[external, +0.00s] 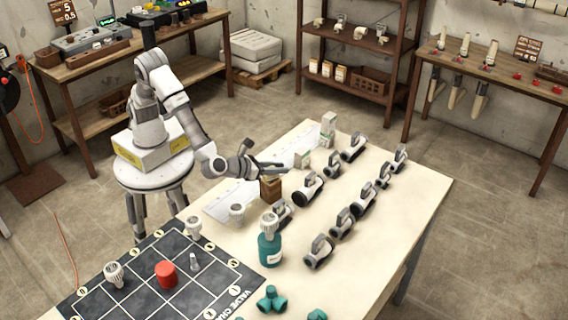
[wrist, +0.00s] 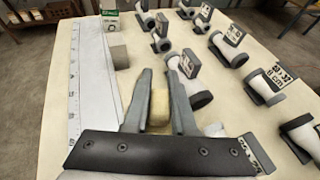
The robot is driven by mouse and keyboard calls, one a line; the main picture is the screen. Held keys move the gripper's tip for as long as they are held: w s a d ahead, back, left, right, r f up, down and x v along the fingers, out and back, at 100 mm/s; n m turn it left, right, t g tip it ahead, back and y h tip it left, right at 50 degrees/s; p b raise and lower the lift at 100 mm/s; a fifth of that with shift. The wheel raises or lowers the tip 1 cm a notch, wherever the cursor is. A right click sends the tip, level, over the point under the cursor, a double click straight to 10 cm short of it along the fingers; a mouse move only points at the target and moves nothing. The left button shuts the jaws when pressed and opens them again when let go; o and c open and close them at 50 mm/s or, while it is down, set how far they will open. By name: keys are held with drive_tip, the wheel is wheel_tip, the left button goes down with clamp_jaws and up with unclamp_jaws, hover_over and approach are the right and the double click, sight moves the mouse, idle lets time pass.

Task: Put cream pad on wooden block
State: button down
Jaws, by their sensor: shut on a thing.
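In the external view the pad is too small and covered to make out.
A small grey-beige block (wrist: 119,55) stands ahead beside the long white ruler (wrist: 88,85). Several grey-and-white pipe fittings (external: 308,188) fill the table's right side. A teal bottle (external: 270,243) stands nearer the camera, by the dark chart mat (external: 225,277) with a red cylinder (external: 167,274).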

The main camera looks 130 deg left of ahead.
drive_tip(key=shift+f, duration=0.3)
drive_tip(key=c, duration=1.2)
unclamp_jaws()
drive_tip(key=shift+f, duration=0.1)
drive_tip(key=o, duration=0.5)
drive_tip(key=shift+c, duration=0.2)
